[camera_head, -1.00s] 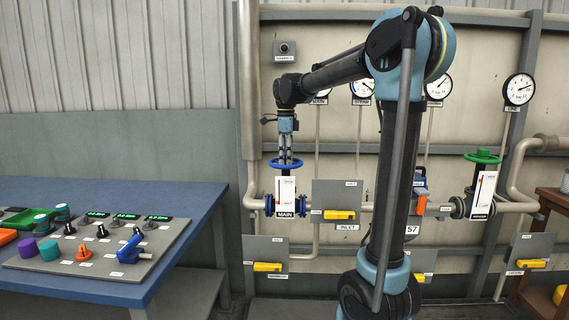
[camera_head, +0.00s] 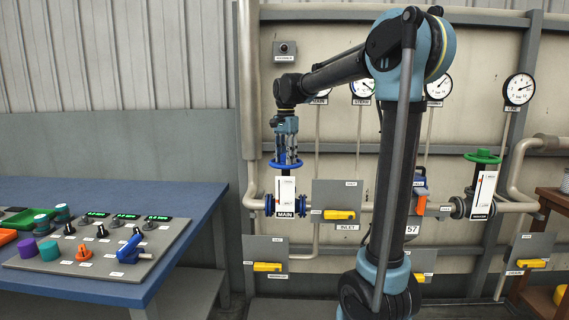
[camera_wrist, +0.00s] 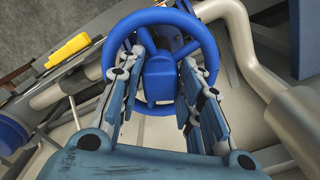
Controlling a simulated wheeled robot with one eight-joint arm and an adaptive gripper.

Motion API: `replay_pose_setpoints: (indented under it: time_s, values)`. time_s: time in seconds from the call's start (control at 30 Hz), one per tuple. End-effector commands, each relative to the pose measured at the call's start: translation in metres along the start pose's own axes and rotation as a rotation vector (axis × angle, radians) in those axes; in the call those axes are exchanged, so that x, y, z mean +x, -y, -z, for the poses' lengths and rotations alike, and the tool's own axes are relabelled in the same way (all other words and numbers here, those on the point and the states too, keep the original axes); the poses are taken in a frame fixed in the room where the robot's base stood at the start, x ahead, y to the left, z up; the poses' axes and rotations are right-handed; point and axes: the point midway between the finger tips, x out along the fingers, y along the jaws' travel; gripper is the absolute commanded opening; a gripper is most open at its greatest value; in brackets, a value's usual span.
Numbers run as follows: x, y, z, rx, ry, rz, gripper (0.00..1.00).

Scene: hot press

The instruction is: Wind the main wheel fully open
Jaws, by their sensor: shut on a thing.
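The blue main wheel (camera_head: 294,165) sits on top of the valve behind the white plate (camera_head: 285,189) labelled MAIN (camera_head: 285,214). My gripper (camera_head: 286,158) points straight down at it from above. In the wrist view the wheel's rim (camera_wrist: 160,15) is a full ring below my gripper (camera_wrist: 162,60). The two fingers reach inside the ring, one on each side of the blue hub (camera_wrist: 160,80), and are shut on the wheel. The exact finger contact is partly hidden. The small print on the plate is too small to read.
A green wheel (camera_head: 483,156) stands on the right of the pipe. A yellow-handled inlet lever (camera_head: 339,214) is just right of the main valve. A blue bench (camera_head: 160,200) with a control panel (camera_head: 100,250) is at the left. Round gauges (camera_head: 518,89) hang above the pipe.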

Motion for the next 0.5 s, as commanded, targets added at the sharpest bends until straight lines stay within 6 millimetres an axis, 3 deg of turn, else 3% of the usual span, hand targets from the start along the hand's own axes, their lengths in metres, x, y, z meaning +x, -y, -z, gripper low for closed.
replay_pose_setpoints:
  time_s: [0.5]
  values:
    - [0.0004,-0.0011,-0.0022,-0.531,0.005,-0.001,0.12]
